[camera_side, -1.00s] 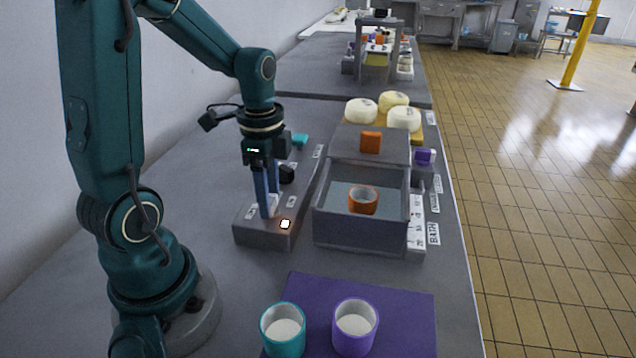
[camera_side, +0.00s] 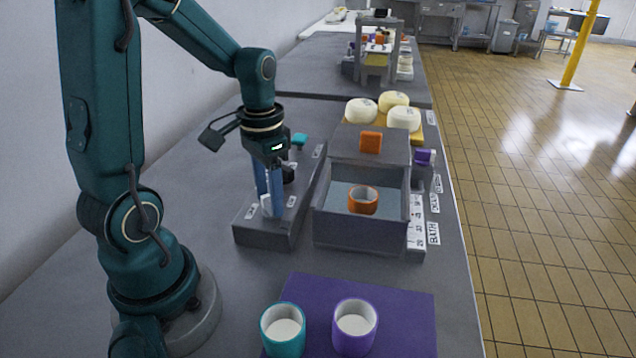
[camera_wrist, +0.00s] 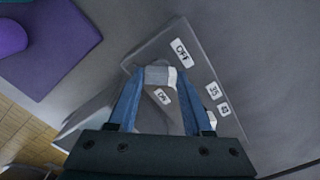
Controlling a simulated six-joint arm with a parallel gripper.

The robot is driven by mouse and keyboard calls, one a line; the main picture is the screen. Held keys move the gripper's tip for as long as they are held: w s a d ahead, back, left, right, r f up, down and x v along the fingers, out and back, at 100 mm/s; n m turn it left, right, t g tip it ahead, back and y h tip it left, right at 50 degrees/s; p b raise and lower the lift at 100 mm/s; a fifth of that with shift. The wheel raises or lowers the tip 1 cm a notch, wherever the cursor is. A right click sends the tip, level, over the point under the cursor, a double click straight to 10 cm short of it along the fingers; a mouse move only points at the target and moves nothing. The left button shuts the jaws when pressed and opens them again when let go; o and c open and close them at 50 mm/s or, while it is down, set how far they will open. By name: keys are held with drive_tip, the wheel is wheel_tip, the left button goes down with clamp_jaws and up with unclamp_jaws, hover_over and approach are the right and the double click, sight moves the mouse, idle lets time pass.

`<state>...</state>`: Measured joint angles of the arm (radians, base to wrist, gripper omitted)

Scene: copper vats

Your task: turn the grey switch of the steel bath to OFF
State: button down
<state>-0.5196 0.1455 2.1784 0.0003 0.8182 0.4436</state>
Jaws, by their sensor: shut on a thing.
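My gripper (camera_side: 268,212) is down over the grey control block (camera_side: 262,236) beside the steel bath (camera_side: 355,234). Its two blue fingers are shut on the grey switch (camera_wrist: 157,76), which shows between the fingertips in the wrist view. One end of the switch has a white face, on the side near the OFF label (camera_wrist: 182,52). The ON label (camera_wrist: 163,96) lies between the fingers, below the switch in that view. In the side view the fingers largely hide the switch. No lit lamp shows on the block.
An orange ring (camera_side: 363,200) sits in the bath. A black knob (camera_side: 288,174) stands behind the fingers. Teal (camera_side: 282,334) and purple (camera_side: 355,330) cups stand on a purple mat (camera_side: 408,318) in front. Cheeses (camera_side: 404,118) are at the back.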

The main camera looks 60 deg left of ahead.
drive_tip(key=n, duration=0.4)
drive_tip(key=shift+n, duration=2)
drive_tip(key=shift+c, duration=1.6)
unclamp_jaws()
drive_tip(key=shift+r, duration=2.6)
